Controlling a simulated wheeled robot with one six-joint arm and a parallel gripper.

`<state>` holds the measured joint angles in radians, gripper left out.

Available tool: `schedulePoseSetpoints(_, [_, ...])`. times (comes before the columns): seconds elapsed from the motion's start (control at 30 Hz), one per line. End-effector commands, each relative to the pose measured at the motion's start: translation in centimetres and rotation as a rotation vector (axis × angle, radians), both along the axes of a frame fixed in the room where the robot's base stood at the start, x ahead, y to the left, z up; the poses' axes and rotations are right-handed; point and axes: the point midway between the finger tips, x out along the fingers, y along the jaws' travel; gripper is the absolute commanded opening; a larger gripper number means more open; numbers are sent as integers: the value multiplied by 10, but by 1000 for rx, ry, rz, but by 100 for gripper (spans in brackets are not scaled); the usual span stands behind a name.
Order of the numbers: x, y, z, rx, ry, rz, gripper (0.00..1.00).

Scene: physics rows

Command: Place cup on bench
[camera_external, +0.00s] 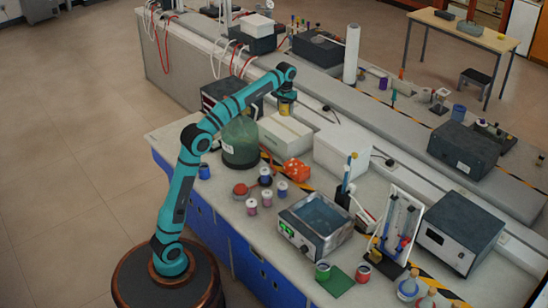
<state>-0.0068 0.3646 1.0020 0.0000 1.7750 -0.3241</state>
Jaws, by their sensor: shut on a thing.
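My gripper (286,97) is at the end of the teal arm, above the bench (225,208) near its back edge. It is shut on a small yellow thing, which looks like the cup (285,109). The cup is partly hidden by the gripper and too small to make out well. It appears held above the white box (285,134) and to the right of the dark green vessel (240,142); the exact height cannot be told.
Clear bench top lies left of the cups.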

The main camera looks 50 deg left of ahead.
Motion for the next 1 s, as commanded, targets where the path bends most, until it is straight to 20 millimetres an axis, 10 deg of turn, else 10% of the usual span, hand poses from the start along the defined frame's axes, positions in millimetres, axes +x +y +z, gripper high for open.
schedulePoseSetpoints(0.47, [-35,189,0,0,0,275,31])
schedulePoseSetpoints(1.0, [-125,377,0,1,-1,579,31])
